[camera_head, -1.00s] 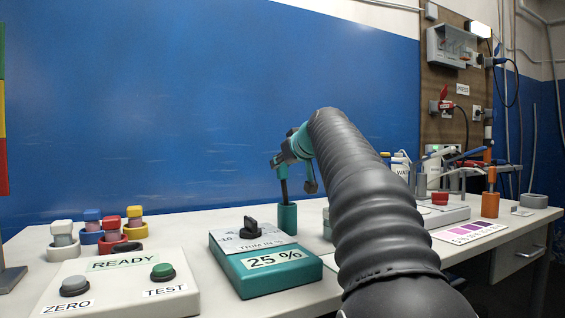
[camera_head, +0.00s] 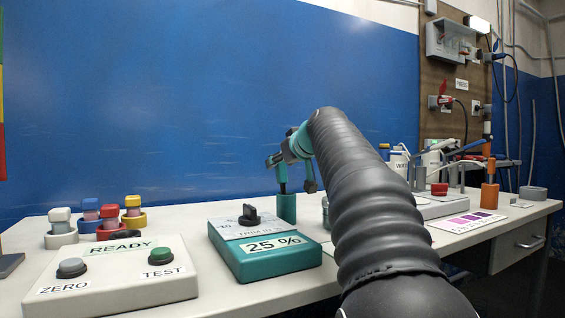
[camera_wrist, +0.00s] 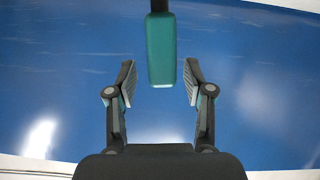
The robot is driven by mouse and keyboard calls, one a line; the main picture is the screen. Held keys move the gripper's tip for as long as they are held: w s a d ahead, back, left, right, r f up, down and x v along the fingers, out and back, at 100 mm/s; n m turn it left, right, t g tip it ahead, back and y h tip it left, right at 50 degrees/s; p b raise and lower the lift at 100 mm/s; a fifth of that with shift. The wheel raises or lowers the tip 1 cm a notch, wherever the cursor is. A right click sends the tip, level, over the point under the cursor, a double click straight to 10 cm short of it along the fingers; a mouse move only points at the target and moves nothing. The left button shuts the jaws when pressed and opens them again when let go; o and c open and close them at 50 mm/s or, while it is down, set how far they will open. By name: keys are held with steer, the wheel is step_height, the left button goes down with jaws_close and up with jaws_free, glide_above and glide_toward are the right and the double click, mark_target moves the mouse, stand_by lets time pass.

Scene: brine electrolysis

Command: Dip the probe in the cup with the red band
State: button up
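The probe shows in the wrist view as a teal handle (camera_wrist: 161,50) with a dark stem. My gripper (camera_wrist: 159,82) is open, with one finger on each side of the handle's end and a gap on both sides. In the head view my gripper (camera_head: 283,160) is over a teal holder (camera_head: 286,208), and the probe's dark stem (camera_head: 283,187) goes down into it. The cup with the red band (camera_head: 110,234) stands at the left of the bench, behind the READY box, with a red cap on top. Its inside is hidden.
White, blue and yellow banded cups crowd the red one. The READY box (camera_head: 45,280) and the teal 25 % box (camera_head: 275,268) stand in front. An orange holder (camera_head: 490,196) and a colour chart (camera_head: 465,222) are at the right. My arm hides the middle of the bench.

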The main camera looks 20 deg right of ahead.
steer(key=v, duration=1.2)
stand_by(0.6)
